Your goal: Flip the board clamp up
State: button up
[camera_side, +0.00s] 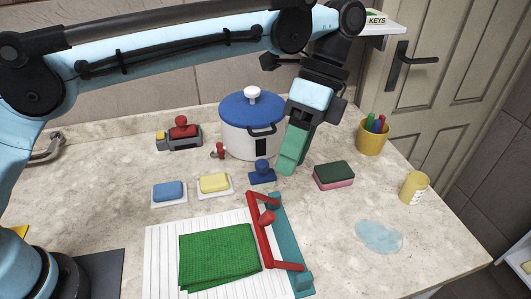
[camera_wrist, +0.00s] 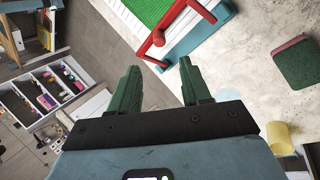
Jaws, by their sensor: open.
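The board clamp has a red bar (camera_side: 262,240) with a red knob, on a teal base (camera_side: 287,238) along the right edge of a white ribbed board (camera_side: 165,245). The red bar lies low beside the base. A folded green cloth (camera_side: 218,256) lies on the board. In the wrist view the red bar (camera_wrist: 178,22) and teal base (camera_wrist: 196,39) show at the top, beyond the fingertips. My gripper (camera_side: 288,163) has green fingers and hangs above the counter, behind the clamp and apart from it. In the wrist view my gripper (camera_wrist: 160,82) is open and empty.
A blue-lidded pot (camera_side: 238,138) stands behind my gripper. A blue object (camera_side: 262,173) and a green-and-pink sponge (camera_side: 334,175) are close to it. A yellow pen cup (camera_side: 373,137), yellow mug (camera_side: 414,188) and pale blue puddle (camera_side: 379,236) are at right.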

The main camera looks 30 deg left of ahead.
jog(key=shift+v, duration=1.05)
jog(key=shift+r, duration=0.1)
jog(key=n+t+y, duration=0.2)
jog(key=n+t, duration=0.5)
jog(key=n, duration=0.5)
send_near(271, 215)
jog(key=x, duration=0.9)
jog(key=shift+a, duration=0.1)
grip_shut()
